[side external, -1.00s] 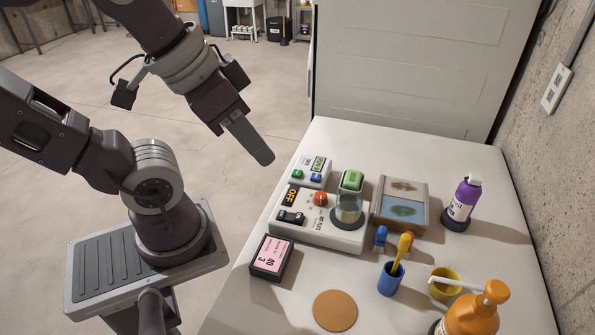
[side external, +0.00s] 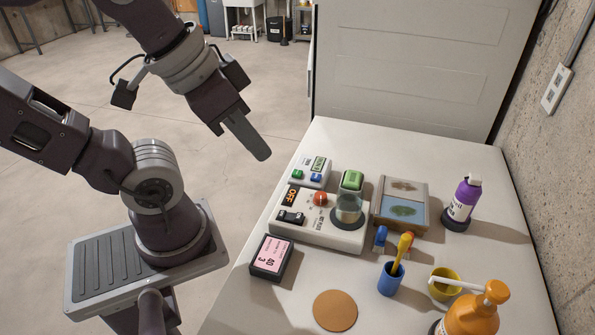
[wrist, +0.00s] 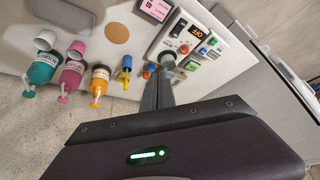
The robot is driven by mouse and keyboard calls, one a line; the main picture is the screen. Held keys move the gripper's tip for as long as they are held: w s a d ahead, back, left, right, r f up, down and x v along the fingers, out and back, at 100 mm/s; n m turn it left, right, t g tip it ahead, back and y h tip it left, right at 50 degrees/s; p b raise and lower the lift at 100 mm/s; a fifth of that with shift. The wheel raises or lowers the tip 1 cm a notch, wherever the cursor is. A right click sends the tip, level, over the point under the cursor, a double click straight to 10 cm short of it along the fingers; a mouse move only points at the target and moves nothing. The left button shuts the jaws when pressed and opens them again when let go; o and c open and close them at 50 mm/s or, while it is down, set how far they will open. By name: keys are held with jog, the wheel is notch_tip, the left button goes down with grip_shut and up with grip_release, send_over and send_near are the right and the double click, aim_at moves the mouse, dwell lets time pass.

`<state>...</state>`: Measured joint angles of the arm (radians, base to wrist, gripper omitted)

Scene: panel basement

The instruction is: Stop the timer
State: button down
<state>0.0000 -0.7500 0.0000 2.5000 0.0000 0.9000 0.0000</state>
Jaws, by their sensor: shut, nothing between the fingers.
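The timer (side external: 310,172) is a small white box at the back left of the table, with a small display, a green button (side external: 298,174) and a blue button (side external: 315,177). It also shows in the wrist view (wrist: 209,47), right of the hot plate. My gripper (side external: 264,155) is shut and empty. It hangs in the air left of the timer and higher than it, touching nothing. In the wrist view the closed fingers (wrist: 161,72) point towards the table and hide part of the scene below the hot plate.
A framed tray (side external: 422,226), pink-labelled box (side external: 271,257), cups and bottles occupy the table. A grey-white panel (side external: 405,70) rises behind.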

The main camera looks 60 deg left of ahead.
dwell(0.8)
jog(key=w+a+n+t+y, duration=0.3)
jog(key=w+a+t+y, duration=0.15)
jog(key=w+a, duration=1.7)
jog(key=g+h, duration=0.3)
jog(key=h, duration=0.7)
send_over(293, 172)
notch_tip(293, 172, down, 13)
jog(key=shift+f+m+t, duration=0.15)
jog(key=shift+m+t, duration=0.1)
jog(key=shift+m, duration=0.05)
jog(key=shift+f, duration=0.1)
jog(key=shift+y, duration=0.25)
jog(key=shift+f, duration=4.3)
